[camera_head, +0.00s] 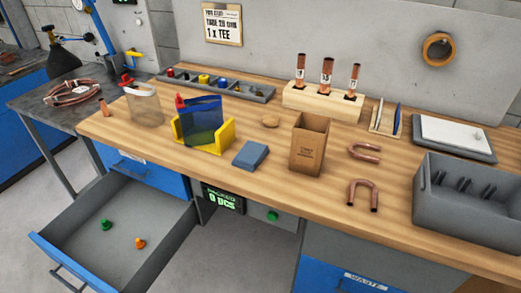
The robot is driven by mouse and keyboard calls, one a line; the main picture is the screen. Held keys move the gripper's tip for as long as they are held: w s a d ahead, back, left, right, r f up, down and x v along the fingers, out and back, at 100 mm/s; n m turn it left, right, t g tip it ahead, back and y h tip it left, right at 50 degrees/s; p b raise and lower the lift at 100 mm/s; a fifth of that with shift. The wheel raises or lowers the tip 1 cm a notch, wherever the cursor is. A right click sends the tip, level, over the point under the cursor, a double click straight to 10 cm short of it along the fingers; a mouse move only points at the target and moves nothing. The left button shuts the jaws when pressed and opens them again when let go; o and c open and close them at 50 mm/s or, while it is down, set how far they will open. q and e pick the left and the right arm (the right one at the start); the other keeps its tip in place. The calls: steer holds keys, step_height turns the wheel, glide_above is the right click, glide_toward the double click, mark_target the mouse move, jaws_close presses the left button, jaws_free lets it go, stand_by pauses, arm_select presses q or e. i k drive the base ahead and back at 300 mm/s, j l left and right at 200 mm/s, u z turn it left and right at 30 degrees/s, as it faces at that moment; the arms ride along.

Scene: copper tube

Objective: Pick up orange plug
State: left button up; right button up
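The orange plug (139,243) lies in the open grey drawer (88,268) at the lower left, on the drawer's floor. A green plug (106,224) lies in the same drawer, further back and to the left. Nothing covers the orange plug. Neither my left gripper nor my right gripper shows in the head view.
The drawer's blue front (62,262) and raised side walls surround the plugs. The wooden bench top (290,186) is above and behind the drawer. It carries a yellow holder (222,137), a cardboard box (309,145), bent copper tubes (361,194) and a grey bin (465,207).

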mark_target(140, 244)
steer(key=u, duration=1.75)
